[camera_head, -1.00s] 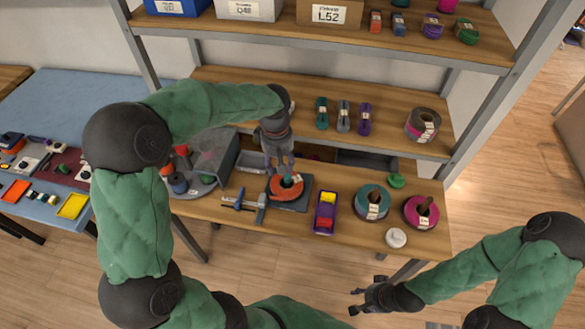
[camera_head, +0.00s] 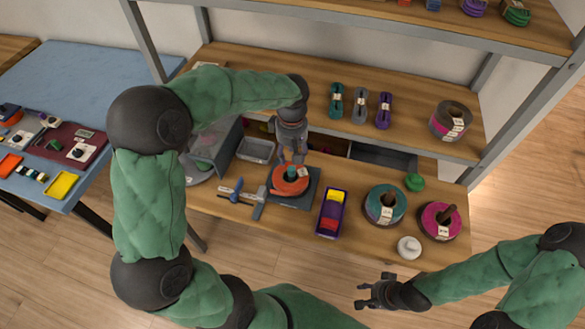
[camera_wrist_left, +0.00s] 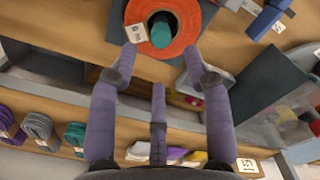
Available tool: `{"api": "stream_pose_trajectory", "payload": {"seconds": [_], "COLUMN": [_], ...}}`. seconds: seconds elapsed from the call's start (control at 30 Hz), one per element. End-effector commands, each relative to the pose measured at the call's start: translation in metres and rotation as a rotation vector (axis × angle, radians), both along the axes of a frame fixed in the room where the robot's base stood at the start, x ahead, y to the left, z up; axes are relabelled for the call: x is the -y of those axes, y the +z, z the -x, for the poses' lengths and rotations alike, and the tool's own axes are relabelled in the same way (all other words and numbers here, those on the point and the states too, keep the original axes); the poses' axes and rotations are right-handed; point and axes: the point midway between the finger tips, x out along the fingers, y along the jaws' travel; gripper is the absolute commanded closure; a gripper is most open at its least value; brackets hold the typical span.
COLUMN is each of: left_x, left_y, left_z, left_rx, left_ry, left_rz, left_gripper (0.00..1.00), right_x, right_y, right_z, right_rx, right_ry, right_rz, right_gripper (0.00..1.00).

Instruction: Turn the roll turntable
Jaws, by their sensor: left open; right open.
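An orange roll (camera_head: 284,187) with a teal core lies on a dark square base (camera_head: 300,201) on the lower shelf top. A grey round platform (camera_head: 199,176) stands further left, mostly hidden behind my left arm. My left gripper (camera_head: 293,158) is open at the back edge of the orange roll, with its fingers pointing down. In the left wrist view the open fingers (camera_wrist_left: 162,55) are spread near the edge of the orange roll (camera_wrist_left: 185,38); contact cannot be told. My right gripper (camera_head: 366,292) is open and empty in front of the table.

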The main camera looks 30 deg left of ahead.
Motion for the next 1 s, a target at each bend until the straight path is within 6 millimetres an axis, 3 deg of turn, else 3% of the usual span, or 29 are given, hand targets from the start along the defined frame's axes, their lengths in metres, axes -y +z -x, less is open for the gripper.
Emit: {"api": "stream_pose_trajectory", "payload": {"seconds": [0.03, 0.2, 0.4, 0.83, 0.87, 1.0], "left_x": [0.0, 0.0, 0.0, 0.0, 0.0, 0.0], "left_y": [-0.013, -0.042, -0.066, -0.073, -0.073, -0.073], "left_z": [0.001, 0.001, 0.001, 0.0, 0.0, 0.0], "left_rx": [-0.004, -0.002, -0.002, 0.001, 0.001, 0.001], "left_ry": [0.0, -0.001, 0.001, 0.0, 0.0, 0.0], "left_rz": [0.001, 0.0, 0.0, 0.0, 0.0, 0.0], "left_gripper": [0.51, 0.51, 0.51, 0.51, 0.57, 0.96], "right_x": [0.0, 0.0, 0.0, 0.0, 0.0, 0.0], "right_y": [-0.006, -0.014, -0.02, -0.022, -0.022, -0.022], "right_z": [0.0, 0.0, 0.0, 0.0, 0.0, 0.0], "right_rx": [0.0, 0.0, 0.0, 0.0, 0.0, 0.0], "right_ry": [0.0, 0.0, 0.0, 0.0, 0.0, 0.0], "right_rz": [0.0, 0.0, 0.0, 0.0, 0.0, 0.0], "right_gripper": [0.55, 0.55, 0.55, 0.55, 0.55, 0.55]}}
